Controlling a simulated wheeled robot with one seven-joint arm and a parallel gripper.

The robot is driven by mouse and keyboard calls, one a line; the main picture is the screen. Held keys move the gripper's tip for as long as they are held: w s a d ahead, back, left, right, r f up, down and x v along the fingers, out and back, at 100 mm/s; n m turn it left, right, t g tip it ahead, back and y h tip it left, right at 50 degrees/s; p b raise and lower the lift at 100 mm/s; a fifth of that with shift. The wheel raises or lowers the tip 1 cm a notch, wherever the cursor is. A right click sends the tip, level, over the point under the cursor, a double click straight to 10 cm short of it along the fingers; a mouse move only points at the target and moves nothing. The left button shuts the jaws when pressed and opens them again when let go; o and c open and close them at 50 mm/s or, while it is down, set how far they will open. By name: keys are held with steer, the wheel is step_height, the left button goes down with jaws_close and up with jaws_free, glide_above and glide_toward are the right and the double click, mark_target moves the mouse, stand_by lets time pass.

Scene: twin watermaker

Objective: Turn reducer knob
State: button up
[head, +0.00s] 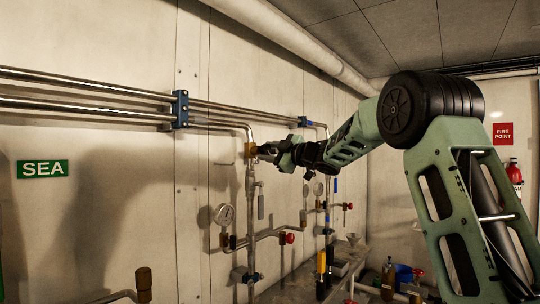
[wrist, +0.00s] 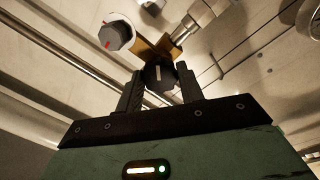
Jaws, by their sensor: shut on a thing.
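The reducer knob (wrist: 160,75) is dark and round with a white line on its face. It sits against a brass body (wrist: 150,48) on the pipework. My gripper (wrist: 159,84) has one finger on each side of the knob and is shut on it. In the head view my gripper (head: 272,152) reaches in from the right to the upright pipe at the wall. A little brass (head: 252,150) shows there; the knob itself is hidden by the gripper.
A gauge (head: 224,214) and a red-handled valve (head: 289,238) are on the pipes below. A white round part with a grey, red-marked cap (wrist: 116,36) is close to the knob. Steel pipes (head: 85,86) run along the wall. A cluttered bench (head: 335,275) stands below right.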

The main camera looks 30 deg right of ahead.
stand_by(0.3)
steer(key=o, duration=1)
steer(key=b+v, duration=0.3)
steer(key=v, duration=1.4)
steer(key=shift+s+d+b, duration=0.1)
steer(key=shift+s+b, duration=0.15)
steer(key=shift+b, duration=0.05)
